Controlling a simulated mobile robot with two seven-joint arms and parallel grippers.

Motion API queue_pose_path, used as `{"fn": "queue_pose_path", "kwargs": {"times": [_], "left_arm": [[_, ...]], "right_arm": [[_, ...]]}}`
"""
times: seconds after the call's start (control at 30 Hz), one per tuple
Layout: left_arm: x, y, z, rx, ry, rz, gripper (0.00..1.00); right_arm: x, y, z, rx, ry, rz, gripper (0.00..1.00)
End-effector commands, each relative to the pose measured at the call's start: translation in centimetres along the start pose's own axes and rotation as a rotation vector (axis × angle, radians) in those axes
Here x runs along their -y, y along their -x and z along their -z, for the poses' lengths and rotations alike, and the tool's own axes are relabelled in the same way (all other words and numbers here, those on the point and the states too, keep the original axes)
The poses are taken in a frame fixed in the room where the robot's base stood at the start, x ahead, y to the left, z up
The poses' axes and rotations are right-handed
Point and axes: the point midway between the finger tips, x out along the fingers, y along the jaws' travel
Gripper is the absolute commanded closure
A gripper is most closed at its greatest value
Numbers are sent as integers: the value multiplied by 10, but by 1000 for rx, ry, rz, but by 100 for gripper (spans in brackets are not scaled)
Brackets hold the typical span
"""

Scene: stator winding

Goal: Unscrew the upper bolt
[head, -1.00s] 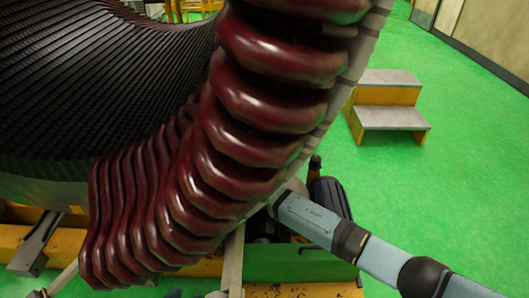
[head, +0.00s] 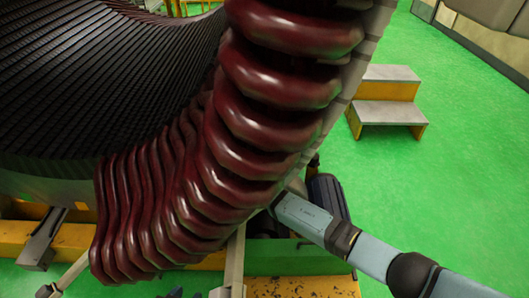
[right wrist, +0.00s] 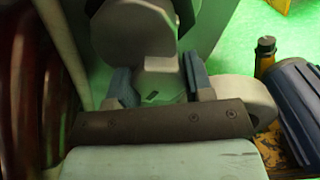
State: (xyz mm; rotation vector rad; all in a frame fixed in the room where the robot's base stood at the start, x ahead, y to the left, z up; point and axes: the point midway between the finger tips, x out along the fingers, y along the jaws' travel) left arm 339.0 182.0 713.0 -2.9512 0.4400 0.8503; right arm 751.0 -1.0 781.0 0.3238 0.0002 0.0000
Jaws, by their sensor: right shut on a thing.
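The stator's large dark red coils (head: 250,110) curve down through the middle of the head view, beside its black ribbed core (head: 90,80). My right arm reaches in from the lower right and passes behind the coils, so its gripper is hidden there. In the right wrist view, my right gripper (right wrist: 158,78) has its two blue-grey fingers on either side of a pale grey bolt part (right wrist: 160,88) and is shut on it. A round grey piece (right wrist: 130,32) stands just beyond the fingers. I cannot tell the bolt's thread or seat.
A dark blue ribbed motor (head: 328,200) stands close behind my right arm; it also shows at the right of the wrist view (right wrist: 296,100). Yellow and green base beams (head: 290,258) run below. A yellow step stool (head: 388,100) stands on the open green floor.

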Motion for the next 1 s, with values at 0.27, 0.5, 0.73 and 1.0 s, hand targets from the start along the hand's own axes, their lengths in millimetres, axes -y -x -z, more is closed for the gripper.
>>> {"fn": "queue_pose_path", "kwargs": {"times": [0.27,0.5,0.73,1.0], "left_arm": [[0,1,2,-1,0,1,57],[0,1,2,-2,1,1,57],[0,1,3,-2,2,0,57],[0,4,7,-2,3,0,57]], "right_arm": [[0,0,0,1,14,1,76],[0,0,0,1,13,1,39],[0,0,0,0,12,0,27],[0,16,0,-2,10,-1,27]]}}
